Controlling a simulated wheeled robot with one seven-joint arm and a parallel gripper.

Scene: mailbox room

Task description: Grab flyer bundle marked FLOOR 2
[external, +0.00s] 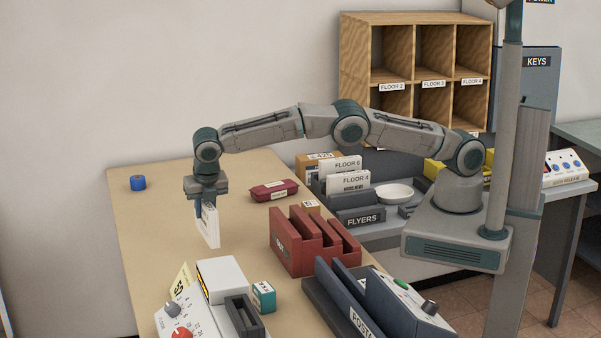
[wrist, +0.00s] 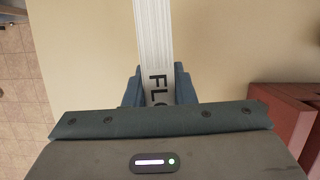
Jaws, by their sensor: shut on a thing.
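My gripper (external: 207,203) is shut on a white flyer bundle (external: 208,227) and holds it hanging down over the left part of the table. In the wrist view the bundle (wrist: 153,35) runs up from between the fingers (wrist: 158,88).
A dark red slotted holder (external: 291,262) stands right of my gripper, a dark red case (external: 273,190) behind it. A blue roll (external: 138,183) lies at the back left. A scale-like device (external: 221,280) stands in front. Wooden pigeonholes (external: 393,87) are at the back. The table's left part is clear.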

